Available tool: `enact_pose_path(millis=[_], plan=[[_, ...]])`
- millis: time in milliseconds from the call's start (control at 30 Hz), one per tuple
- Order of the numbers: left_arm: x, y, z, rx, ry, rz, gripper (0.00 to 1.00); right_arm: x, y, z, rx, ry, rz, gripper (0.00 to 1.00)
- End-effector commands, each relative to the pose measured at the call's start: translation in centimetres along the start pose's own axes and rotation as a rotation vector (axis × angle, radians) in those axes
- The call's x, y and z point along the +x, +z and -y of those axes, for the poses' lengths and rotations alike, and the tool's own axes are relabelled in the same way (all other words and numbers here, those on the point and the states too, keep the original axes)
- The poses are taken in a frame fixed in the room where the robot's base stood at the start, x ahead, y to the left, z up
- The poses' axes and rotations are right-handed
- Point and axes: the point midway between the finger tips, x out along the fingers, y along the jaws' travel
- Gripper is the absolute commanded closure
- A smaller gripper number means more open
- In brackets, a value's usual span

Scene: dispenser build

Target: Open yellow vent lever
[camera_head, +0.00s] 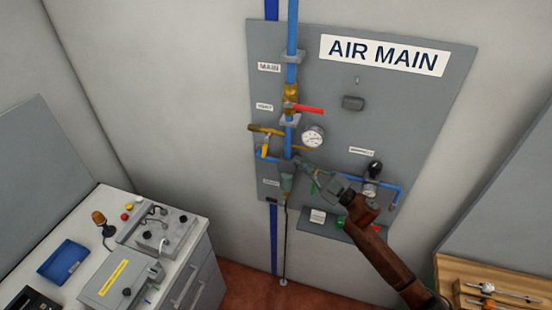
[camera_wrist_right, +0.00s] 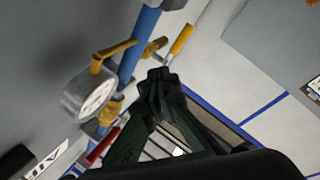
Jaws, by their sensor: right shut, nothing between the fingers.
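The yellow vent lever (camera_head: 265,146) hangs down from a brass branch at the left of the blue pipe on the AIR MAIN panel. In the right wrist view the yellow lever (camera_wrist_right: 181,39) shows past the blue pipe, near the top. My right gripper (camera_head: 300,161) is shut and empty, a little to the right of the lever and near the pipe. It also shows in the right wrist view (camera_wrist_right: 160,75), with its fingertips together and apart from the lever. My left gripper is not in view.
A red lever (camera_head: 309,109) sits on the main pipe above. A round gauge (camera_head: 313,137) is close above my right gripper, and a black-knobbed regulator (camera_head: 374,170) is to the right. A white cabinet (camera_head: 175,235) with equipment stands at lower left.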

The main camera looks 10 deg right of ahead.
Motion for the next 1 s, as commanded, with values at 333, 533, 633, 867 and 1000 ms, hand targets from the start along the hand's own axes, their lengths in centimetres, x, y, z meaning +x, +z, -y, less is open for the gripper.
enact_pose_path(millis=[333, 533, 633, 867, 1000], plan=[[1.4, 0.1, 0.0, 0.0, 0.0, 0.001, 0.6, -1.4, -0.5, -0.6, 0.965, 0.165, 0.005, 1.0], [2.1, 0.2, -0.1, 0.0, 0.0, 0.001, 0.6, -2.4, -0.2, 0.3, 1.53, 0.241, -0.009, 1.0], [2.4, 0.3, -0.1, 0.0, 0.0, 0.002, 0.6, -2.9, -0.1, 1.1, 1.792, 0.276, -0.015, 1.0], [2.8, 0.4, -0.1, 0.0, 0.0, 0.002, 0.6, -3.6, 0.1, 2.8, 2.216, 0.332, -0.022, 1.0], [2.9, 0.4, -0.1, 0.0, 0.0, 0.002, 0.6, -3.8, 0.1, 3.3, 2.326, 0.348, -0.023, 1.0]])
